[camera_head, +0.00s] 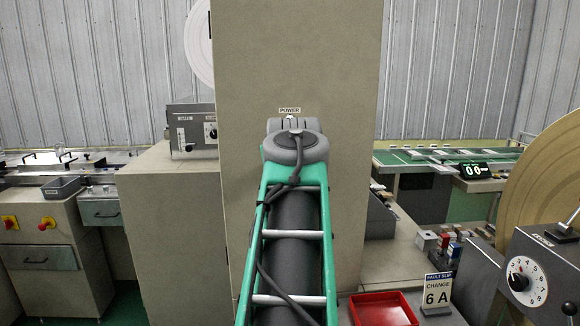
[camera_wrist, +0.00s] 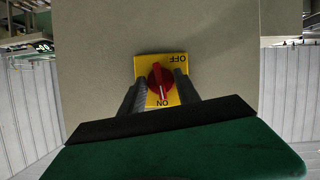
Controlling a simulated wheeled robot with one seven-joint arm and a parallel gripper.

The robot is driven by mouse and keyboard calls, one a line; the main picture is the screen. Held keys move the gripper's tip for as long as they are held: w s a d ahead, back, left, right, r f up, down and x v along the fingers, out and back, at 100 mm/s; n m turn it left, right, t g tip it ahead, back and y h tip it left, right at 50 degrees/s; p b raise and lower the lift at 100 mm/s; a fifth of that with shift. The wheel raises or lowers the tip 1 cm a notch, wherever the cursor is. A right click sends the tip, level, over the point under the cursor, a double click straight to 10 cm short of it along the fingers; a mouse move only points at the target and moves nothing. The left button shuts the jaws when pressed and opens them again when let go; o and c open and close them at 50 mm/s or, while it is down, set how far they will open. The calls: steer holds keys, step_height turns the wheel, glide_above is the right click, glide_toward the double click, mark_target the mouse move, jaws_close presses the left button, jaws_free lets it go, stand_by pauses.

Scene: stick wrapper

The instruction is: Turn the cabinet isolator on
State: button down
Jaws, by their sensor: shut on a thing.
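The cabinet isolator is a red rotary knob (camera_wrist: 160,80) on a yellow plate (camera_wrist: 176,97), seen in the wrist view. The plate's lettering is upside down there, with OFF at the upper right and ON at the bottom. The knob's white mark lies at its lower end, towards ON. My gripper (camera_wrist: 161,76) has one dark finger on each side of the knob and is shut on it. In the head view my gripper (camera_head: 293,124) is against the beige cabinet (camera_head: 235,60), just below a POWER label (camera_head: 289,111). It hides the isolator there.
A grey control box (camera_head: 192,130) stands left of the cabinet. The cabinet face around the isolator is clear.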

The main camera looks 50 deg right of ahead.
steer(key=shift+s+m+y, duration=0.1)
steer(key=shift+m+y, duration=0.2)
steer(key=shift+m, duration=0.2)
stand_by(0.3)
steer(key=c, duration=0.9)
jaws_free()
steer(key=b+v, duration=0.1)
steer(key=v, duration=0.6)
steer(key=shift+s+a, duration=0.25)
steer(key=shift+s, duration=0.05)
